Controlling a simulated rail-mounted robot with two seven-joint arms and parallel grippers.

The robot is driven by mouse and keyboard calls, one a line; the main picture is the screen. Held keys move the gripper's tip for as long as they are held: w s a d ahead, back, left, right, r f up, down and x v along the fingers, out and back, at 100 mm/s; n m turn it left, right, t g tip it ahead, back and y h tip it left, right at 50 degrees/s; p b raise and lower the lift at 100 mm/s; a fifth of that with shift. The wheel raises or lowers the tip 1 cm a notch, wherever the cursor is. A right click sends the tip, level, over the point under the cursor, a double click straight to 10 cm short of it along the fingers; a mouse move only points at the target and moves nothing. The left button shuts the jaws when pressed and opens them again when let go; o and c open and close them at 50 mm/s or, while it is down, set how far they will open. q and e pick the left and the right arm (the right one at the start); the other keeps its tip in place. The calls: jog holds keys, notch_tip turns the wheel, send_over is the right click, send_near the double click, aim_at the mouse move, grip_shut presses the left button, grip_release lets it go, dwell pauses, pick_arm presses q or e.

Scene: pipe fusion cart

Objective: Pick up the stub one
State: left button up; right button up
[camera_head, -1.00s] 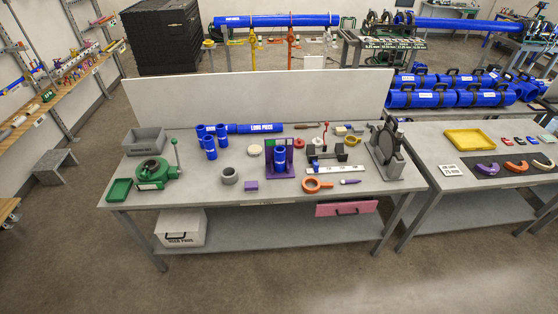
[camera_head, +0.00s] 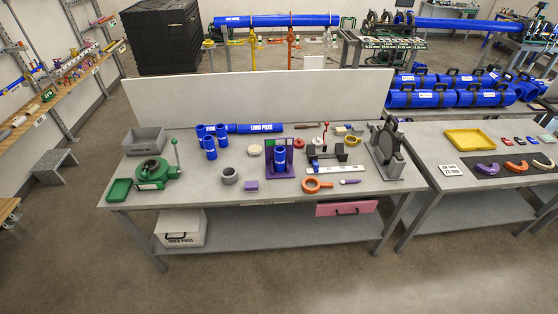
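Several short blue pipe stubs are on the grey workbench (camera_head: 215,185). A blue stub (camera_head: 209,148) stands upright left of the middle. Two more blue stubs, one to the left (camera_head: 200,131) and one to the right (camera_head: 221,133), are just behind it. Another blue stub (camera_head: 280,157) stands upright at the purple holder (camera_head: 280,171). Any marking that tells which is stub one is too small to read. Neither of my grippers is in view.
A blue pipe labelled long piece (camera_head: 258,128) lies at the back of the bench. A green clamp tool (camera_head: 153,172), a grey ring (camera_head: 230,175), a grey bin (camera_head: 146,140) and a dark disc-shaped machine (camera_head: 388,148) stand around. A white panel (camera_head: 260,95) rises behind the bench.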

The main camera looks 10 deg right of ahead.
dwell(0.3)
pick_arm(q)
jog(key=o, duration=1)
